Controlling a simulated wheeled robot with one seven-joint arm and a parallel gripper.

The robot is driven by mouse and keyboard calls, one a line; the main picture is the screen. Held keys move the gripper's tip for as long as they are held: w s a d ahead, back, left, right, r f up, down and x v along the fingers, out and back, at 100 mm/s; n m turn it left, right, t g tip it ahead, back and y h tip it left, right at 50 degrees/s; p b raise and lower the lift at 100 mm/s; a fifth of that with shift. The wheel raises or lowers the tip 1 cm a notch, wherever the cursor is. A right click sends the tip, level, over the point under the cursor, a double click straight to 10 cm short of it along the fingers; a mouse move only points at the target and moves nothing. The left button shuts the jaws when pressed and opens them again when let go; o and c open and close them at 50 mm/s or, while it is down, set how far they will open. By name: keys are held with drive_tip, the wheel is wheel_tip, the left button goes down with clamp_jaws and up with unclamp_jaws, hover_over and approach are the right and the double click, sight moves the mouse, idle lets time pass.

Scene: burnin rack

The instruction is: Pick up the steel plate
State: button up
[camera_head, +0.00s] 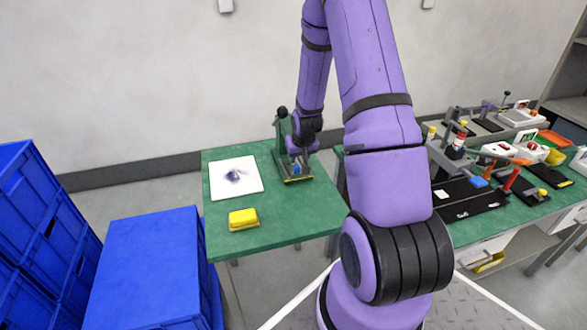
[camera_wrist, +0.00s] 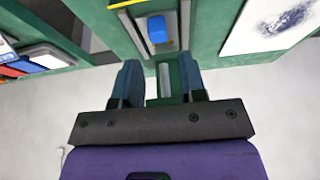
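I cannot single out a steel plate for certain in either view. My gripper (camera_head: 299,157) is over the far right part of the green table, at the green hand press (camera_head: 279,136) with a black ball knob. In the wrist view, my gripper (camera_wrist: 160,62) has its two dark fingers apart. A pale grey metal strip (camera_wrist: 165,80) shows between them; I cannot tell whether it touches them. Beyond the fingertips, a small blue block (camera_wrist: 156,29) sits on the press base between grey rails. The blue block also shows in the head view (camera_head: 296,169), partly hidden by my gripper.
A white board with a dark smudge (camera_head: 222,187) and a yellow block (camera_head: 243,217) lie on the green table (camera_head: 290,222). Blue crates (camera_head: 150,265) stand at the left. Another green bench (camera_head: 530,205) at the right is crowded with tools and fixtures. The table's front middle is clear.

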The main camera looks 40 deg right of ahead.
sight(297, 168)
drive_tip(key=shift+s+x, duration=0.2)
drive_tip(key=shift+x, duration=3.7)
drive_tip(key=shift+d, duration=0.1)
clamp_jaws()
